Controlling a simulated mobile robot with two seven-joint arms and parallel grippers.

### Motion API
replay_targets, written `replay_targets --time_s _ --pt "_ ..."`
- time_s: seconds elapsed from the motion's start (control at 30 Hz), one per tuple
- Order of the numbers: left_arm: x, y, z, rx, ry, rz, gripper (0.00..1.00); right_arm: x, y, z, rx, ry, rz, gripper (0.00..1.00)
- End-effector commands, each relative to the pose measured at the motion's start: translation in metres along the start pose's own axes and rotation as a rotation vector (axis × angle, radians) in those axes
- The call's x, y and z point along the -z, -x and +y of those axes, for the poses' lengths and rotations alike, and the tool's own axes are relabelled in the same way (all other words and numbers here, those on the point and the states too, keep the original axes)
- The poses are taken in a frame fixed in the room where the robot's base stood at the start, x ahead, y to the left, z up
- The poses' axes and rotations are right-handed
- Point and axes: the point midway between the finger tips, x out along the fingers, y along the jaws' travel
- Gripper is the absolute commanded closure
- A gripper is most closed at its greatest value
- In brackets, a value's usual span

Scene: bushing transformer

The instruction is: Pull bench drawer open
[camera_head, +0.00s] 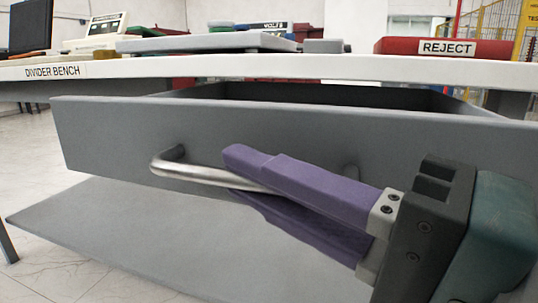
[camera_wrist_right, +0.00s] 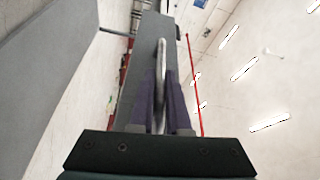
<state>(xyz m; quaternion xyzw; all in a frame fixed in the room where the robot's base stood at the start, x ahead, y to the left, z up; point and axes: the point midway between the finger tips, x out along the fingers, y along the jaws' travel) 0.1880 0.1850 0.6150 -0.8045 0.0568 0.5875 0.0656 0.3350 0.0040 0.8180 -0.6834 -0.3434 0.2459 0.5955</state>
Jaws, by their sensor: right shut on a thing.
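The grey bench drawer (camera_head: 105,135) hangs under the white benchtop (camera_head: 220,68) and stands partly open, with its dark inside showing behind the front panel. A curved metal handle (camera_head: 172,166) is fixed to the drawer front. My right gripper (camera_head: 245,172) comes from the right and is shut on the handle, with one purple finger above the bar and one below. In the right wrist view the handle (camera_wrist_right: 161,65) runs between the two purple fingers. The handle's right part is mostly hidden behind the fingers. My left gripper is not in view.
A red box labelled REJECT (camera_head: 440,47) sits on the benchtop at right. A grey flat case (camera_head: 205,42) and a pale instrument (camera_head: 98,38) sit further left. A grey lower shelf (camera_head: 110,235) lies below the drawer. A yellow cage (camera_head: 495,30) stands behind at right.

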Motion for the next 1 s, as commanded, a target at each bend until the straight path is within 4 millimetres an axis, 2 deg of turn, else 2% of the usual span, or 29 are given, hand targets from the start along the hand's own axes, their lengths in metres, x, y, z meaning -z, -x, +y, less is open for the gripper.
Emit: replay_targets --time_s 0.4,0.43,0.67,1.0 --pt "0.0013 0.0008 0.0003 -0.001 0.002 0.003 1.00 -0.0020 0.0008 0.0002 -0.001 0.000 -0.001 1.00" --pt "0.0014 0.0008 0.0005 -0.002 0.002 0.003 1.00 -0.0020 0.0008 0.0002 -0.001 0.000 -0.001 0.82" --pt "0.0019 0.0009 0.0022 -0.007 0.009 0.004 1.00 -0.0018 0.0007 0.0001 -0.001 0.000 0.000 0.56" --pt "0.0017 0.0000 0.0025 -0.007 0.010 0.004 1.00 -0.0017 0.0047 0.0011 -0.002 0.001 0.000 0.55"
